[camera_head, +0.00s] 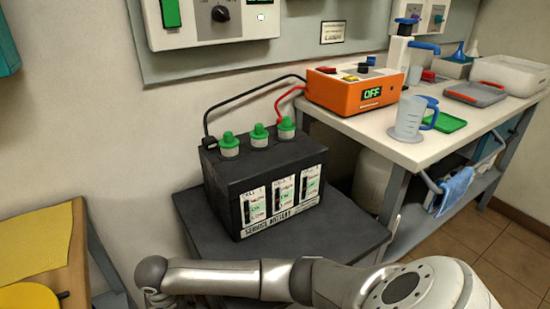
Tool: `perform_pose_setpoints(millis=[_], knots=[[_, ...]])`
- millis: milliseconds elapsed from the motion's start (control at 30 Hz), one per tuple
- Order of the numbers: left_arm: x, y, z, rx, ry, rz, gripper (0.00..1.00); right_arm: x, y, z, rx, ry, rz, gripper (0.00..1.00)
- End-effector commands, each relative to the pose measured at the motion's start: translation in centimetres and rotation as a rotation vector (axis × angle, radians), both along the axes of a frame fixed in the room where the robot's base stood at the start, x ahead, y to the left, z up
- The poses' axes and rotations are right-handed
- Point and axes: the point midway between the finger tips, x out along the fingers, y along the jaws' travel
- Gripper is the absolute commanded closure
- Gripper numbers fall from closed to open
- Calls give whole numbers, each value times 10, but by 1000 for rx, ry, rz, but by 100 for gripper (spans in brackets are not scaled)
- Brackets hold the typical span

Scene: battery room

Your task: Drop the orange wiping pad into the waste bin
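I cannot make out an orange wiping pad for certain in the head view. A flat yellow-orange sheet (36,240) lies on a wooden-edged table at the left edge, but I cannot tell whether it is a pad or a mat. No thing is clearly a waste bin; a pale rounded container (372,182), partly hidden, stands under the bench. One arm of mine crosses the bottom from the right, its far end bending out of the picture at lower left. Neither gripper's fingers show.
A black battery (265,188) with green caps stands on a dark stand (190,215). Black and red cables join it to an orange charger (352,90) on the white bench (365,128). A measuring jug (408,118) stands near its front edge. A yellow object (28,297) sits lower left.

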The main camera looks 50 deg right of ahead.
Motion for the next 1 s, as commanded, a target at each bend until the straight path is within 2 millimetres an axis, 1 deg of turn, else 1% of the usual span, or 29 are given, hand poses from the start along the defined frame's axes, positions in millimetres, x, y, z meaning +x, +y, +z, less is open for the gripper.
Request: perform_pose_setpoints(millis=[300,400,500,600,700,1000], knots=[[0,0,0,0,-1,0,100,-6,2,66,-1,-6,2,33],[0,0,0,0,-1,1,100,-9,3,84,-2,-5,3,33],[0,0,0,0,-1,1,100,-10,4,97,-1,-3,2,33],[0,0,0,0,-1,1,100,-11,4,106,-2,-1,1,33],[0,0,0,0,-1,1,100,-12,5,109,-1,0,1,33],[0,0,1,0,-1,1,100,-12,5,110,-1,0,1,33]])
